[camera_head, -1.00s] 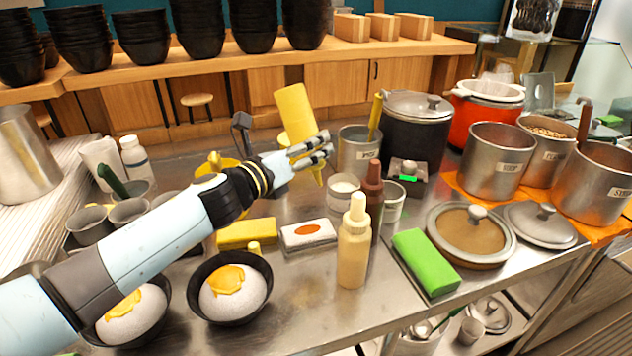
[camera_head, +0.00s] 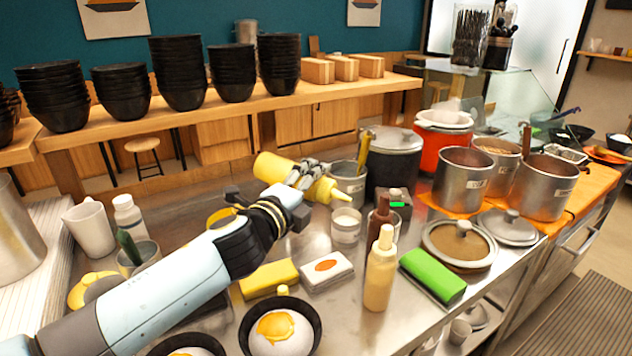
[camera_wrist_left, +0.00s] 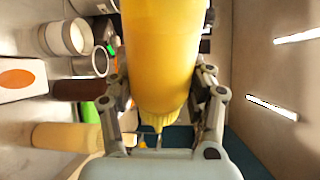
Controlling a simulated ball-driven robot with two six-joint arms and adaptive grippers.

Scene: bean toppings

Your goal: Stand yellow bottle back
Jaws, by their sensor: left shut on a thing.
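The yellow bottle (camera_head: 278,168) is in the air above the steel counter, lying nearly on its side. Its nozzle points right and slightly down in the head view. My left gripper (camera_head: 312,176) is shut around the bottle near the nozzle end. In the left wrist view the yellow bottle (camera_wrist_left: 163,45) fills the space between the two fingers of my left gripper (camera_wrist_left: 162,95). The fingers hide part of the bottle in the head view. My right gripper is in no view.
A tan bottle (camera_head: 380,278) and a brown bottle (camera_head: 379,220) stand upright on the counter. A white cup (camera_head: 346,227) and a steel pot (camera_head: 347,184) stand beneath and beside the nozzle. A black bowl (camera_head: 246,333) of rice is at the front. Bare counter (camera_head: 318,228) shows below the gripper.

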